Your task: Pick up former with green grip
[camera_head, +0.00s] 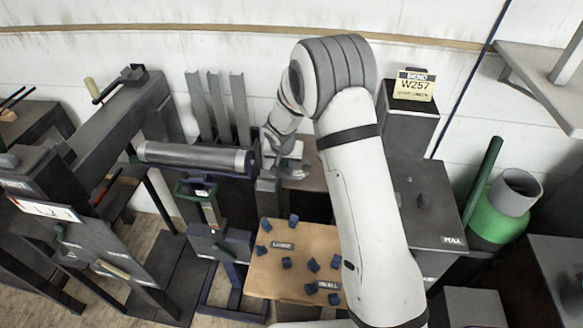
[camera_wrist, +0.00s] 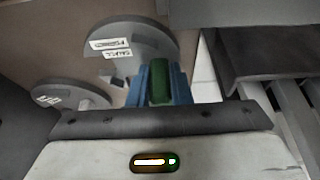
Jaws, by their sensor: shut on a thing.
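In the wrist view, my gripper (camera_wrist: 160,88) has its two blue fingers on either side of a green grip (camera_wrist: 160,72) and is shut on it. A round grey disc with two white labels (camera_wrist: 128,32) is right behind the grip and appears to be the former's body. The label text is too blurred to read surely. In the head view, my arm hides much of this spot; the former cannot be made out clearly there.
A second grey disc with a white label (camera_wrist: 70,96) lies close at left in the wrist view. In the head view, a dark roller (camera_head: 195,156) is left of my wrist. A wooden board (camera_head: 262,272) with several blue pieces is in front. A W257 sign (camera_head: 414,86) stands right.

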